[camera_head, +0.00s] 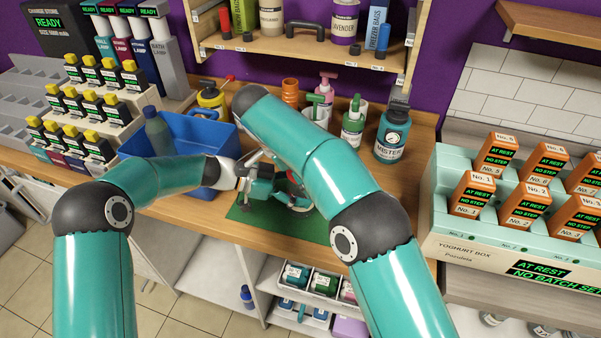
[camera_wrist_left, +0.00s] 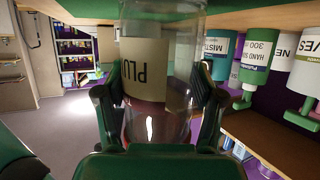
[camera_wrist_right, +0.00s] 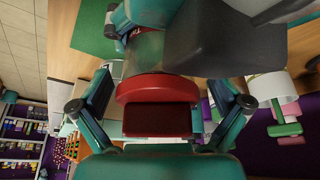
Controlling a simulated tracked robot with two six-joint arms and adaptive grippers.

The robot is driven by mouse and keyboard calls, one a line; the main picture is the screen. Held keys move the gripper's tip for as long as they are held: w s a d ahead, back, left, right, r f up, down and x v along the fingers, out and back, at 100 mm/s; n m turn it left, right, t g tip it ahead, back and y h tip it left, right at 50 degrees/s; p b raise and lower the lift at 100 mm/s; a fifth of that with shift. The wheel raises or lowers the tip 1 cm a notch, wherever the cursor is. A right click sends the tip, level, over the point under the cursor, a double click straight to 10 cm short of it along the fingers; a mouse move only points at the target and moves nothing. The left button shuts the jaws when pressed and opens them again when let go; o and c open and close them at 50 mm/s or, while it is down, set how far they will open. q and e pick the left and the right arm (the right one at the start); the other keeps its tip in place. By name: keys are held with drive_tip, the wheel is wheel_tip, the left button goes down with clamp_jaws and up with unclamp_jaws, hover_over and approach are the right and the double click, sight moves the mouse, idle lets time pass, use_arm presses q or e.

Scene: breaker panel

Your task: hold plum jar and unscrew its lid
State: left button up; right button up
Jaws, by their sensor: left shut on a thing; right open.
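The plum jar (camera_wrist_left: 160,75) is clear glass with a pale label reading "PLU", turned sideways in the left wrist view, and something dark red inside. My left gripper (camera_wrist_left: 160,100) is shut on the jar's sides. The red lid (camera_wrist_right: 157,88) shows in the right wrist view, with clear glass beyond it. My right gripper (camera_wrist_right: 160,105) is open, its fingers either side of the lid with gaps. In the head view, my arms hide most of the jar, and only a bit of red shows between the grippers, over the green mat (camera_head: 265,222).
A blue crate (camera_head: 205,130) with a bottle (camera_head: 158,132) stands left of the grippers. A mister bottle (camera_head: 392,135), pump bottles (camera_head: 353,122) and an orange ribbed cup (camera_head: 290,92) stand behind. A yoghurt box (camera_head: 470,235) is at right. A shelf (camera_head: 300,52) hangs above.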

drive_tip(key=c, duration=1)
drive_tip(key=o, duration=1)
drive_tip(key=shift+r, duration=0.1)
drive_tip(key=shift+r, duration=1.95)
drive_tip(key=shift+f, duration=0.15)
drive_tip(key=shift+f, duration=1.9)
drive_tip(key=shift+c, duration=0.3)
